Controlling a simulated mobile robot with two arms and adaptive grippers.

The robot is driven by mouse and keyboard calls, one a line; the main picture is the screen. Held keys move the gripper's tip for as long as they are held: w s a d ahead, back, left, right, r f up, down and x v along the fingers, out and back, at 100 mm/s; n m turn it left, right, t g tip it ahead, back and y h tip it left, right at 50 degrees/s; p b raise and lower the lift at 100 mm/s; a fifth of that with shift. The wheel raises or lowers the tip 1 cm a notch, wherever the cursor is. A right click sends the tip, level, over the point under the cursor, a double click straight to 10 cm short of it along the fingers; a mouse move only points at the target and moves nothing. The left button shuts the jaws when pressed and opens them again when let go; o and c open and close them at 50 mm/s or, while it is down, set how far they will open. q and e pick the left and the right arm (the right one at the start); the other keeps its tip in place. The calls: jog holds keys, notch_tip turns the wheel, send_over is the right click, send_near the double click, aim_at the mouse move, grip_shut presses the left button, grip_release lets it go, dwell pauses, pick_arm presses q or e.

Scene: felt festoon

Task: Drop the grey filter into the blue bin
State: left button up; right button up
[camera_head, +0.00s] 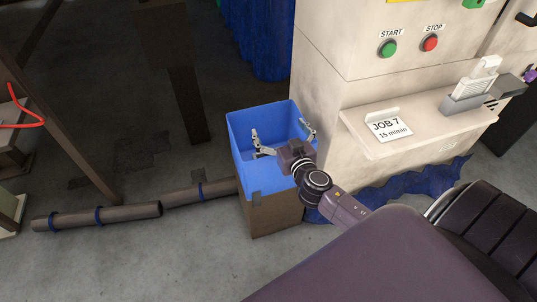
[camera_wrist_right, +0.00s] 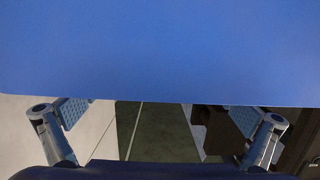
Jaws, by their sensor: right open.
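The blue bin (camera_head: 240,128) stands on a brown block in front of the machine. My right gripper (camera_head: 281,133) is at the bin's mouth, its two fingers spread wide with nothing visible between them. In the right wrist view a large blue surface (camera_wrist_right: 160,50) fills the top, and the open gripper (camera_wrist_right: 160,120) shows both fingers at the sides. I cannot make out the grey filter for certain, in the gripper or in the bin; part of the bin's inside is hidden. My left gripper is not in view.
The pale machine (camera_head: 340,75) with green and red buttons stands right of the bin. Its ledge (camera_head: 400,140) holds a JOB 7 card (camera_head: 386,127) and a grey holder (camera_head: 463,104) with a pale piece. Dark pipes (camera_head: 100,216) lie on the floor at left.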

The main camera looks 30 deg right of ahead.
jog(key=v, duration=1.2)
jog(key=shift+w, duration=0.1)
